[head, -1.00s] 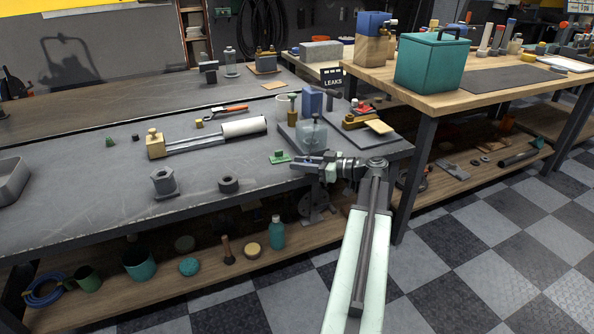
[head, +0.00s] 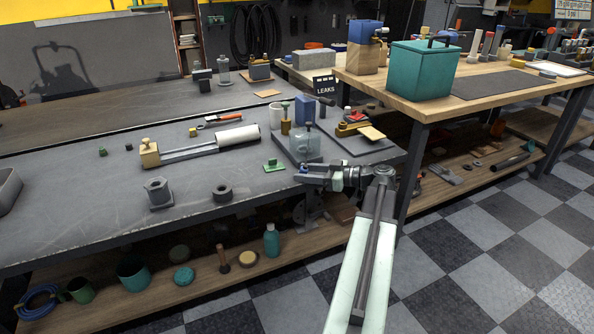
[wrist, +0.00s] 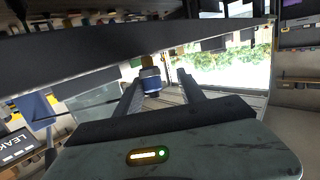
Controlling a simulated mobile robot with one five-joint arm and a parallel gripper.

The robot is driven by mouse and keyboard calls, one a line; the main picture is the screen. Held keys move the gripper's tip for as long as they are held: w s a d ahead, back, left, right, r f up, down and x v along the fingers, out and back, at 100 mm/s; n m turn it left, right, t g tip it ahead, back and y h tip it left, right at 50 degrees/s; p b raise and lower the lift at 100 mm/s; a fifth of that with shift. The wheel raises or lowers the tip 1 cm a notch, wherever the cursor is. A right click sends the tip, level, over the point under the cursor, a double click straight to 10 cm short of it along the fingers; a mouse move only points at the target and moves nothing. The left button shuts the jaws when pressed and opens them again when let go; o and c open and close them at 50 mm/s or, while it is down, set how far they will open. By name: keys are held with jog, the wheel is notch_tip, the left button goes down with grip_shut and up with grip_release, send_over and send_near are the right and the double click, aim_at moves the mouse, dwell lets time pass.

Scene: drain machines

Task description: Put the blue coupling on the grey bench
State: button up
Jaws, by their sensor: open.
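The blue coupling (wrist: 151,81) shows in the wrist view, with a pale band and a brass-coloured top. It stands between the far ends of my gripper's fingers (wrist: 158,88), with visible gaps on both sides. In the head view a small blue patch (head: 303,169) at my gripper's tips (head: 302,173) seems to be the same coupling. My gripper is open at the front right edge of the grey bench (head: 100,205). I cannot tell what the coupling rests on.
A green piece (head: 273,166) lies left of my gripper, and a clear jar (head: 306,148) stands behind it. A hex fitting (head: 157,193) and a dark ring (head: 222,193) sit farther left, with bare bench around them. A wooden table (head: 440,104) with a teal box (head: 422,70) stands right.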

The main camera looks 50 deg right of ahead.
jog(key=v, duration=0.7)
jog(key=shift+s+p, duration=0.25)
jog(key=shift+p, duration=0.1)
jog(key=shift+w, duration=0.1)
